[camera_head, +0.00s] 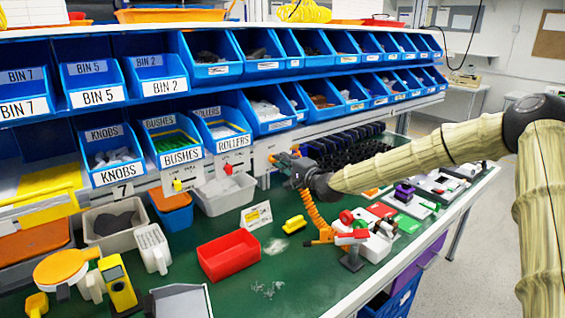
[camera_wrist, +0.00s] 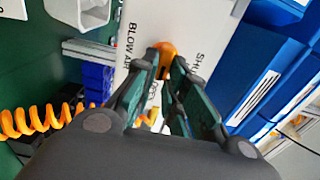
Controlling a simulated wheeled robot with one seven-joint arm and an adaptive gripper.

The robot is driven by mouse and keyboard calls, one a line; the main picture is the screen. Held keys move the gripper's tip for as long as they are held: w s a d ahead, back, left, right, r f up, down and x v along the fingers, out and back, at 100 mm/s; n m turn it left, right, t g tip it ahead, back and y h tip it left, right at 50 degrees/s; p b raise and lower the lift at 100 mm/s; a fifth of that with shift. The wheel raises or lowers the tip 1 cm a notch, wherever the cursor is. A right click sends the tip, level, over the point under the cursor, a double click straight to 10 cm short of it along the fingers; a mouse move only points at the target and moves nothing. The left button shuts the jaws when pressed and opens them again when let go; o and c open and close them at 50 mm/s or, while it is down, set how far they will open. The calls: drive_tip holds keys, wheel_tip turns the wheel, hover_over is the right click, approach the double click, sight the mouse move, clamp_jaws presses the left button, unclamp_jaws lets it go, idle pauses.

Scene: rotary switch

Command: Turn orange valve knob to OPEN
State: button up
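The orange valve knob (camera_wrist: 166,52) sits on a white panel (camera_wrist: 133,22) in the wrist view. The panel carries the words BLOW AIR, and letters beginning SHU by the knob. Other lettering is partly hidden by my fingers. My gripper (camera_wrist: 165,60) points at the panel with its two fingers apart. The knob shows between the fingertips; I cannot tell whether they touch it. In the head view my gripper (camera_head: 283,161) is at the panel under the lower bin row and hides most of the knob.
Blue bins, among them the ROLLERS bin (camera_head: 221,130), line the shelf above. An orange coiled hose (camera_head: 313,211) hangs below my gripper. A red tray (camera_head: 228,254) and several small parts stand on the green bench (camera_head: 310,275). Two similar small panels (camera_head: 181,178) (camera_head: 228,169) are to the left.

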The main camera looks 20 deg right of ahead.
drive_tip(key=o, duration=0.3)
drive_tip(key=shift+d, duration=0.1)
drive_tip(key=v, duration=1.2)
idle(0.3)
